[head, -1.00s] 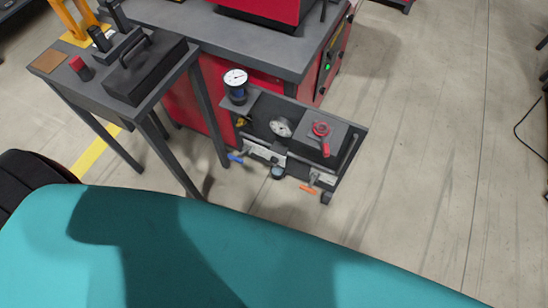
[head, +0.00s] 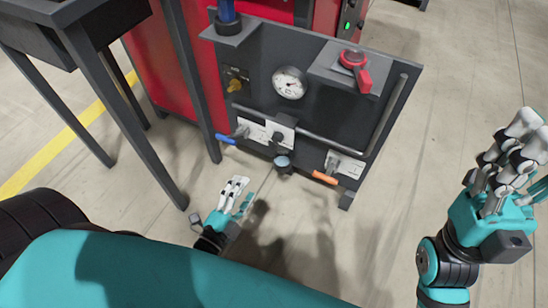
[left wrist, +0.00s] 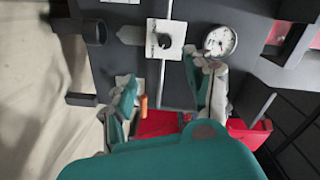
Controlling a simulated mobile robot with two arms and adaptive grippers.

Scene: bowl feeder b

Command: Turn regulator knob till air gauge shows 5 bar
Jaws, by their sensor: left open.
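The dark regulator knob (head: 280,137) sits on a white plate low on the grey panel. In the left wrist view the knob (left wrist: 164,41) is near the top middle, beyond my fingers. The round white air gauge (head: 290,83) is above the knob in the head view. It also shows in the left wrist view (left wrist: 219,42); its needle is too small to read. My left gripper (head: 237,190) is open and empty, below and left of the knob, apart from the panel. My right gripper (head: 520,150) is at the right edge, far from the panel; its opening is unclear.
A blue handle (head: 226,140) and an orange handle (head: 325,178) stick out along the panel's lower edge. A red-handled part (head: 356,70) sits on a shelf at upper right. A dark table (head: 75,45) stands at left.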

